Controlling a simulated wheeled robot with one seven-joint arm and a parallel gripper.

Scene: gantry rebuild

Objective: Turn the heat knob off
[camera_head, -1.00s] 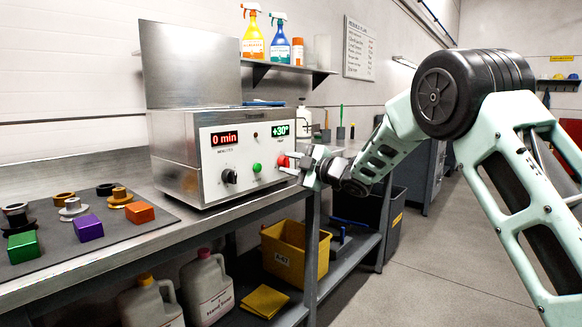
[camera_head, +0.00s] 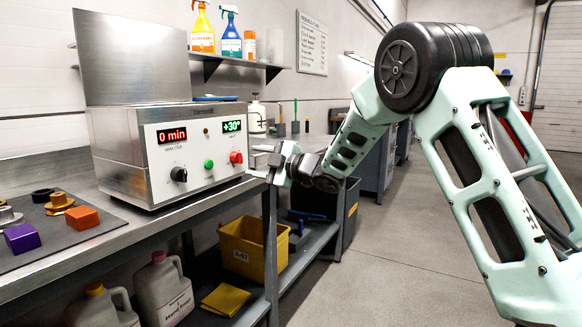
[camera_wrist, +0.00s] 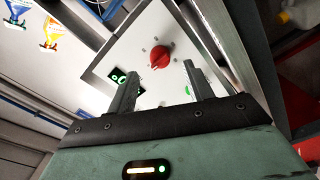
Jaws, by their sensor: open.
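The steel machine's white front panel (camera_head: 197,147) carries a black knob (camera_head: 179,174), a green button (camera_head: 209,164) and a red knob (camera_head: 236,157). Its displays read "0 min" and "+30°". The red knob also shows in the wrist view (camera_wrist: 160,56), with marks around it. My gripper (camera_head: 262,160) is open and empty, just right of the panel and the red knob in the head view. In the wrist view, my gripper's two fingers (camera_wrist: 160,80) point toward the panel, and the red knob lies beyond and between their tips, apart from them.
The machine stands on a steel bench (camera_head: 130,225). A dark mat (camera_head: 60,238) with coloured blocks and rings lies at left. Below are a yellow bin (camera_head: 245,250) and jugs (camera_head: 160,290). Spray bottles (camera_head: 203,30) stand on a shelf above. The floor at right is clear.

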